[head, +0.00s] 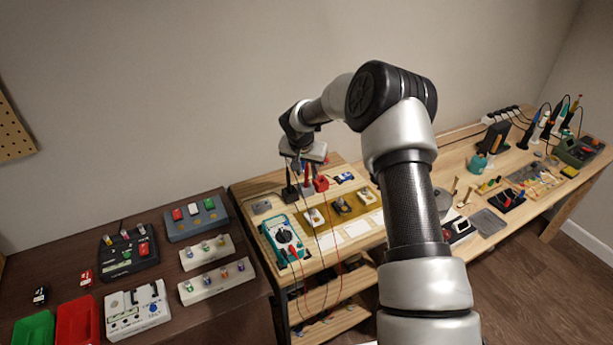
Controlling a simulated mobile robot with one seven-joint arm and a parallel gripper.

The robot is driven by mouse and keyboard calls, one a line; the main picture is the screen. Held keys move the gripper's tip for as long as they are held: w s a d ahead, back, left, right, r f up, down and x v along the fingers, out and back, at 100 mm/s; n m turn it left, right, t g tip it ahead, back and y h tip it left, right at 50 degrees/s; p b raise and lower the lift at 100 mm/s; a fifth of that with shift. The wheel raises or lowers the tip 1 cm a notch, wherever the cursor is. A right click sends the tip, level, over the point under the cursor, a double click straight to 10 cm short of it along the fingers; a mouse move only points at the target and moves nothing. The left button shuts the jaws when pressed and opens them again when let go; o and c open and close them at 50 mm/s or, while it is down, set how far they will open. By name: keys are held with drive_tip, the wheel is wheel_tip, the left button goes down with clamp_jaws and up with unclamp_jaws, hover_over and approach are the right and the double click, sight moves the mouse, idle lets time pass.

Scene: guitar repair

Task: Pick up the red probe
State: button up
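The red probe (308,175) is a thin, upright red stick at the back of the light wooden workbench, beside a small red block (321,184). A black probe (288,177) stands upright to its left in a dark holder (289,194). The teal multimeter (282,238) lies in front of them, with thin red and dark leads running from the probe area. My gripper (300,163) points down just above and around the tops of the probes. Its fingers are small and partly hidden by its own body, so I cannot tell whether it touches the red probe.
A yellow mat (354,210) with small parts and white cards (357,229) lie right of the multimeter. A blue item (344,177) lies behind. A dark table (213,302) at left holds pedals and red and green trays. My arm covers the middle of the bench.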

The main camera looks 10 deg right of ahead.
drive_tip(key=shift+w+f, duration=0.15)
drive_tip(key=shift+f, duration=0.2)
drive_tip(key=shift+c, duration=0.3)
clamp_jaws()
drive_tip(key=shift+r, duration=0.1)
